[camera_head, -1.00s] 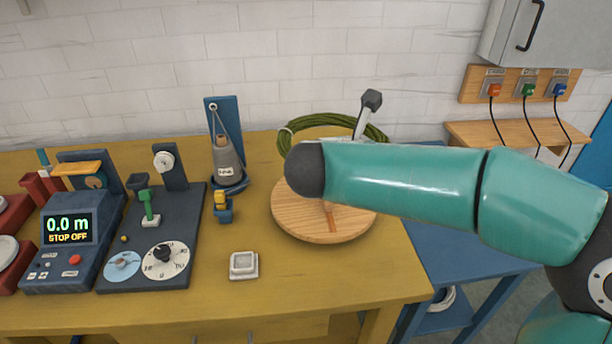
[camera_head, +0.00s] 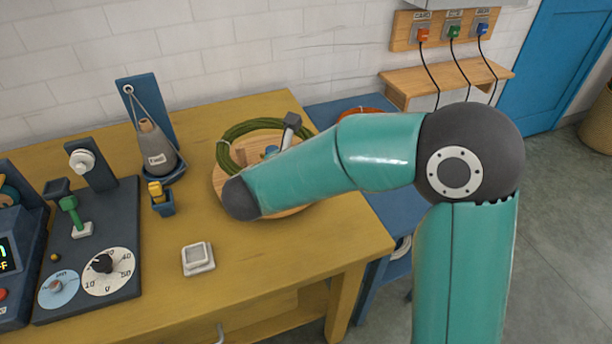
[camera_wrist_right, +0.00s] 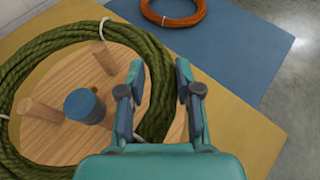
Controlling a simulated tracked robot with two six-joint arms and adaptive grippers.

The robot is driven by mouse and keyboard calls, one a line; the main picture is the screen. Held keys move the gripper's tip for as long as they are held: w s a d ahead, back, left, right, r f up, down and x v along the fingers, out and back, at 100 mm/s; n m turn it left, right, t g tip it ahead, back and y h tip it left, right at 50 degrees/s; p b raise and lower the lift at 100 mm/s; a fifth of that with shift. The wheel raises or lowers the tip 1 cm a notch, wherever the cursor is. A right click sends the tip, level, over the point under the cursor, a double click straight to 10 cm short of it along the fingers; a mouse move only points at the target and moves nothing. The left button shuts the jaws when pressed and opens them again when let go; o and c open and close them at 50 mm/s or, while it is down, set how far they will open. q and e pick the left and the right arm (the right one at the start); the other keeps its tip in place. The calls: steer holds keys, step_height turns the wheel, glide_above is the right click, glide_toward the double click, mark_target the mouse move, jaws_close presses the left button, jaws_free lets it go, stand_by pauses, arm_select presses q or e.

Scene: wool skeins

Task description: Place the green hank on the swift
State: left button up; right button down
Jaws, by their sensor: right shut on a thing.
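The swift is a round wooden disc (camera_head: 284,212) on the mustard table, with wooden pegs (camera_wrist_right: 39,108) and a blue hub (camera_wrist_right: 84,105). The green hank (camera_head: 235,136) is a wide loop over the disc. In the right wrist view the hank (camera_wrist_right: 28,75) encircles the hub and the visible pegs, low over or on the disc; I cannot tell whether it rests fully. My right gripper (camera_wrist_right: 160,78) is shut on the hank's right side, which passes between its fingers. In the head view my right forearm hides the gripper and part of the disc. My left gripper is not in view.
An orange hank (camera_wrist_right: 173,10) lies on a blue table (camera_wrist_right: 225,45) beside the mustard table. A grey cone on a blue stand (camera_head: 154,150), a small yellow-and-blue holder (camera_head: 160,198), a white square dish (camera_head: 198,258) and a dial panel (camera_head: 118,225) stand left of the swift.

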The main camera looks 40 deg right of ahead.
steer(key=shift+f, duration=2.75)
steer(key=c, duration=0.8)
jaws_free()
steer(key=shift+a+r+b, duration=0.1)
steer(key=shift+b, duration=0.2)
steer(key=v, duration=1.1)
steer(key=shift+s+a, duration=0.25)
steer(key=shift+a, duration=0.05)
